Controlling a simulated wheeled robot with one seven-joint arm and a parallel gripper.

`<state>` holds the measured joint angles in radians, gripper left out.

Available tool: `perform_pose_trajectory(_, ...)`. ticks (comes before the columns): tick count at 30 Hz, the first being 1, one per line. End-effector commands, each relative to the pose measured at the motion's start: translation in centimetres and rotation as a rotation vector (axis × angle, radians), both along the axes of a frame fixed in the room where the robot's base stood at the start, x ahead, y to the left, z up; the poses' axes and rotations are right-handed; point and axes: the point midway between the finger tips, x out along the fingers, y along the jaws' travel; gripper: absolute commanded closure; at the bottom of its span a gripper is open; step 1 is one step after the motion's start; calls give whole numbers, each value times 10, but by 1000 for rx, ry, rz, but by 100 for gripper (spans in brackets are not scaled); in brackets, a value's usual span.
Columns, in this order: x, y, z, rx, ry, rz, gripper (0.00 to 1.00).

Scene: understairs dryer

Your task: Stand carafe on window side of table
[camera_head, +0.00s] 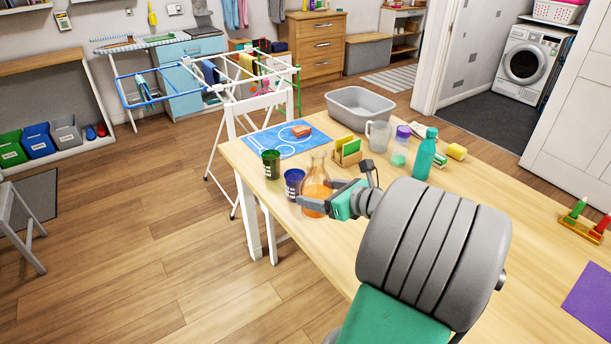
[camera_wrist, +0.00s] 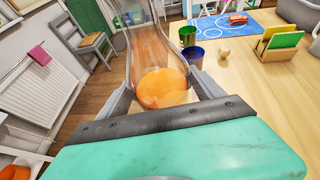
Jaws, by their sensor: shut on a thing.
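The carafe (camera_head: 316,183) is clear glass with orange liquid in its lower part. My gripper (camera_head: 315,201) is shut on it near the table's left edge, beside the dark blue cup. In the wrist view the carafe (camera_wrist: 158,70) stands between the two fingers of my gripper (camera_wrist: 160,88), its top cut off by the frame. Whether its base touches the table is hard to tell. The wooden table (camera_head: 480,205) runs from the centre to the right. No window shows clearly in either view.
A dark green cup (camera_head: 271,164) and a dark blue cup (camera_head: 294,182) stand close behind the carafe. The table's right part has bare room.

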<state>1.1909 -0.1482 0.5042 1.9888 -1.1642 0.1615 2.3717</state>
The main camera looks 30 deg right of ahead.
Motion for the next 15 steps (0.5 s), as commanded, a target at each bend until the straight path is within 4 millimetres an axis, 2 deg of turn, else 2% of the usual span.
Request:
perform_pose_trajectory(5,-3,-16,-1,-1,-2,-16,96)
perform_pose_trajectory(8,6,-31,-10,2,-2,-15,96)
perform_pose_trajectory(15,35,-82,-36,-1,-2,-14,96)
